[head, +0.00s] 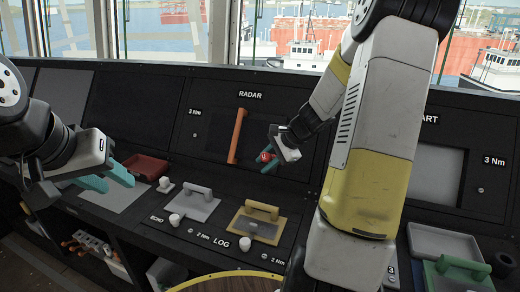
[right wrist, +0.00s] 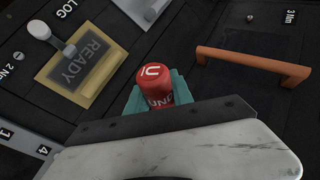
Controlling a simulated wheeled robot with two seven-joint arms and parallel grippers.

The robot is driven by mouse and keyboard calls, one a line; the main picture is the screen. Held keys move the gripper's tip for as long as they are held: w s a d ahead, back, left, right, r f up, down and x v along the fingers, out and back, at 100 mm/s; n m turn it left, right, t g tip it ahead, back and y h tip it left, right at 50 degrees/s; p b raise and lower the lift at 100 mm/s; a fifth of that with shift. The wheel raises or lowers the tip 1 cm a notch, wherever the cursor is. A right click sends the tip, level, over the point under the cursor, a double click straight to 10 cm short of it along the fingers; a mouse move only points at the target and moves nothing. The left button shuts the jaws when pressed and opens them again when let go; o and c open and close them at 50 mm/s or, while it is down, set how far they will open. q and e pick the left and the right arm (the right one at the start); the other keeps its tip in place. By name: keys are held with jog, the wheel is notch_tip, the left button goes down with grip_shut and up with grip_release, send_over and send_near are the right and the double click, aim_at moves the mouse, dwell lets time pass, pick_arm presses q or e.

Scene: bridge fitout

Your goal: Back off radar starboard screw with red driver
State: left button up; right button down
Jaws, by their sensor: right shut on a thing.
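The red driver (head: 265,157) is held by my right gripper (head: 268,163) in front of the radar panel. In the right wrist view the driver's red end (right wrist: 154,82), with white lettering, sits between the teal fingers. The radar panel carries the RADAR label (head: 250,95) and an orange upright handle (head: 237,135), left of the gripper. The starboard screw is not visible; my right gripper and arm cover that side. I cannot tell whether the driver touches it. My left gripper (head: 119,185) is open and empty over the left of the console.
A red tray (head: 146,167) lies beside the left gripper. The grey echo plate (head: 196,204) and yellow log plate (head: 251,226) with handles lie below the radar panel, with several white knobs around. A grey tray (head: 445,243) stands at the right.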

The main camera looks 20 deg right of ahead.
aim_at(274, 156)
jog(key=shift+s+d+r+n+g+y, duration=0.2)
jog(key=shift+d+r+n+g, duration=0.1)
jog(key=shift+d+r+n, duration=0.25)
jog(key=shift+s+d+r+n+g+y, duration=0.25)
jog(key=shift+r+n, duration=0.2)
jog(key=shift+r, duration=0.25)
jog(key=shift+s+d+r+n+g+y, duration=0.1)
jog(key=shift+d+r+n+g+y, duration=0.05)
jog(key=shift+d+r+n+g, duration=0.4)
jog(key=shift+a+r, duration=0.15)
jog(key=shift+w+d+f, duration=0.8)
jog(key=shift+w+f, duration=0.15)
jog(key=shift+w, duration=0.1)
jog(key=shift+w+d+f, duration=0.8)
jog(key=shift+w+f, duration=0.1)
jog(key=shift+w, duration=0.15)
jog(key=shift+w+d+f+t, duration=0.2)
jog(key=shift+t, duration=0.1)
dwell(0.6)
jog(key=shift+r, duration=0.1)
dwell(1.1)
jog(key=shift+s+a+r, duration=0.8)
jog(key=shift+s+r, duration=0.05)
jog(key=shift+s, duration=0.15)
jog(key=shift+s+a+r, duration=0.8)
jog(key=shift+s, duration=0.2)
